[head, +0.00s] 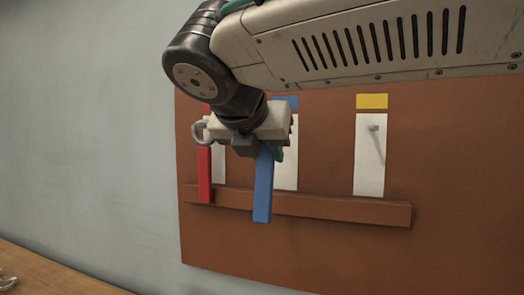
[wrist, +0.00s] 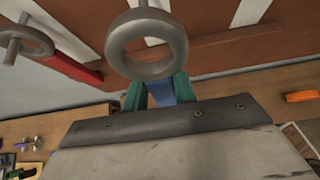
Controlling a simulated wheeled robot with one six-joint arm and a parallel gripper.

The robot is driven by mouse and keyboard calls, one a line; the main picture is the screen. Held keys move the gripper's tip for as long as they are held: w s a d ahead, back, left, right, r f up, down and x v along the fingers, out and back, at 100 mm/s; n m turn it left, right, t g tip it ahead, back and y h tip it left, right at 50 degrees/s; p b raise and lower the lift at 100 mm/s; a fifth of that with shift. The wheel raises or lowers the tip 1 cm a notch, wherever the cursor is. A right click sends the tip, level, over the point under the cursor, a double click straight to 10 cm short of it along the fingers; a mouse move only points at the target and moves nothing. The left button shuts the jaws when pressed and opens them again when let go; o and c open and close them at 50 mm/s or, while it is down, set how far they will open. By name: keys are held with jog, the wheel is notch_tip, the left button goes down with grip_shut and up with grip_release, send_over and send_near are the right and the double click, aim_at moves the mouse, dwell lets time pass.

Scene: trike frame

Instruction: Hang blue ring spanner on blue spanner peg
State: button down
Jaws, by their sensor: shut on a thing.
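The blue ring spanner has a blue handle (head: 263,190) and a grey ring (wrist: 147,43). My gripper (wrist: 157,92) is shut on the handle just below the ring, with a green finger on each side. In the head view the handle hangs down from my gripper, slightly tilted, in front of the board; its ring is hidden. The blue spanner peg's white panel (head: 287,150) is partly covered, under a blue label (head: 287,102). In the wrist view a grey stub (wrist: 150,4), perhaps the peg, shows past the ring's top edge. I cannot tell whether it enters the ring.
A red spanner (head: 205,175) hangs at the left, its ring around a peg in the wrist view (wrist: 22,42). A bare peg (head: 374,128) stands under the yellow label (head: 371,101). A brown ledge (head: 340,208) crosses the board. An orange object (wrist: 300,96) lies on the bench.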

jog(key=w+d+f, duration=0.1)
jog(key=w+d, duration=0.1)
jog(key=w, duration=0.5)
jog(key=shift+d, duration=0.3)
dwell(0.5)
jog(key=shift+f, duration=0.2)
dwell(0.4)
jog(key=c, duration=1.1)
grip_release()
jog(key=shift+w, duration=0.1)
jog(key=shift+o, duration=0.2)
